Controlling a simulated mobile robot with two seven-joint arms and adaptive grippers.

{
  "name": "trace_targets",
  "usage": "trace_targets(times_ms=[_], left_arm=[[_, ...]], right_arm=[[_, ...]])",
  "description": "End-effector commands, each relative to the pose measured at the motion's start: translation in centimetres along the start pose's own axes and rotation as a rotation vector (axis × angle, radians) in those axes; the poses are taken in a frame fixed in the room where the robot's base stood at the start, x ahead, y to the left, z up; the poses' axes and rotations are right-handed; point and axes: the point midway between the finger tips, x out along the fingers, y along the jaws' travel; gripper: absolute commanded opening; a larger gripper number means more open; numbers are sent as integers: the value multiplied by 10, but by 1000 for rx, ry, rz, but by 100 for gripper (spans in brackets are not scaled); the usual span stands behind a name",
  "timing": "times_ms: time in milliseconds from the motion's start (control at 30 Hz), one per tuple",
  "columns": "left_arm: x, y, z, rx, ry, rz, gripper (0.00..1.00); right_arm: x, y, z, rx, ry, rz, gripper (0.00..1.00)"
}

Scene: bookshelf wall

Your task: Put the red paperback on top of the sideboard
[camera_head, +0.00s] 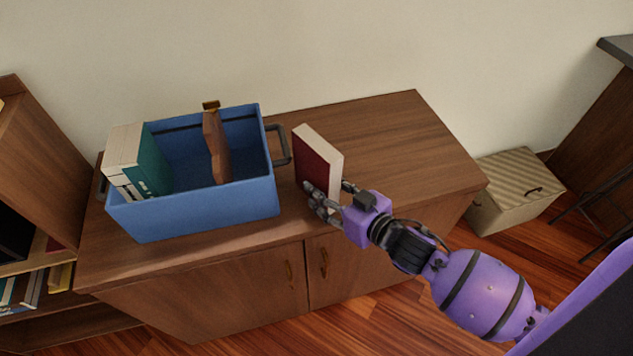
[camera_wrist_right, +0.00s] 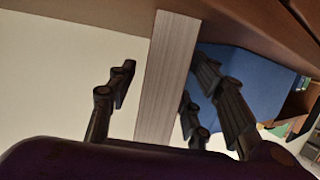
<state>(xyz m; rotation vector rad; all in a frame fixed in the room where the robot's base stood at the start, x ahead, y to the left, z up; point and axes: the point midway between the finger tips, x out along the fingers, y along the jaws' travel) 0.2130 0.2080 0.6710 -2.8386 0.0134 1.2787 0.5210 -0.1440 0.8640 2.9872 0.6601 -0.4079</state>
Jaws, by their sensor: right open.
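The red paperback (camera_head: 315,165) stands upright on the wooden sideboard (camera_head: 400,140), just right of the blue bin. Its dark red cover and pale page edges show. My right gripper (camera_head: 332,190) is open at the near side of the book, with fingers on both sides of it. In the right wrist view the book's pale page block (camera_wrist_right: 167,75) stands between the spread fingers (camera_wrist_right: 158,95), and a gap shows on the left finger's side. Whether any finger touches the book is unclear. My left gripper is in neither view.
The blue bin (camera_head: 200,220) on the sideboard holds teal and white books (camera_head: 140,160) and a brown item (camera_head: 215,147). A bookshelf (camera_head: 35,170) stands at left. A woven box (camera_head: 515,190) sits on the floor at right. The sideboard's right part is clear.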

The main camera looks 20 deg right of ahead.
Motion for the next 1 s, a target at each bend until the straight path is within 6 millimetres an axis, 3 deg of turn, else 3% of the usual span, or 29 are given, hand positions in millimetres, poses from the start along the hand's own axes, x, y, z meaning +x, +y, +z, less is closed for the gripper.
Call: trace_targets(times_ms=[100, 300, 700, 767, 833, 1000], left_arm=[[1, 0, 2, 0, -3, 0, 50], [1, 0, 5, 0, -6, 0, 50], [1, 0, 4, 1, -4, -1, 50], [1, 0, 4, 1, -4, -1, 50], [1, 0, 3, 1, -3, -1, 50], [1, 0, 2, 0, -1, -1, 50]], right_arm=[[-28, 0, 3, 1, -4, 0, 46], [-61, 0, 2, 1, -4, 1, 46], [-75, 0, 7, 7, -10, 10, 46], [-80, -1, 22, 22, -32, 34, 46], [-92, -3, 52, 48, -79, 81, 46], [-150, -20, 158, 125, -281, 237, 46]])
